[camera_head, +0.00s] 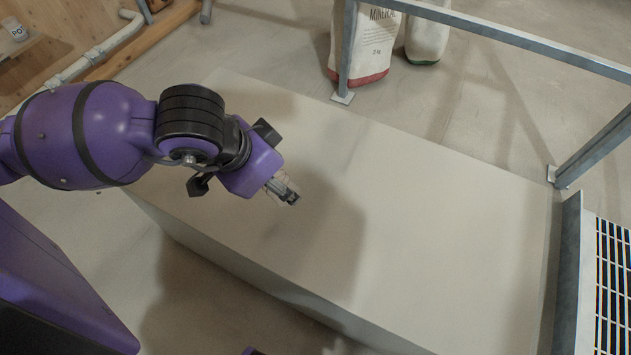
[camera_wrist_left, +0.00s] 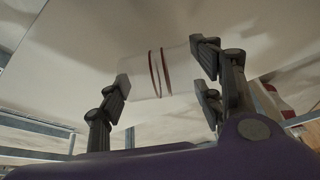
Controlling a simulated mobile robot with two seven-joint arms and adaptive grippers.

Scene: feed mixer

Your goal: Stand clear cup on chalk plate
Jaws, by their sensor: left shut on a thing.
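My left gripper (camera_head: 287,193) is above the pale block top in the head view. In the left wrist view, the left gripper's fingers are shut on a clear cup (camera_wrist_left: 146,74) with two dark red bands. The cup is see-through and spans the gap between the fingers, its bands running across it. In the head view the cup is mostly hidden by the gripper, so its tilt is hard to tell. I cannot make out a chalk plate in either view. My right gripper is not in view.
The wide pale block (camera_head: 430,230) has a largely bare top. A grey metal frame (camera_head: 490,30) stands behind it, with a mineral sack (camera_head: 361,45) and another sack (camera_head: 428,35) beyond. A metal-edged grid (camera_head: 612,280) lies at the right edge.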

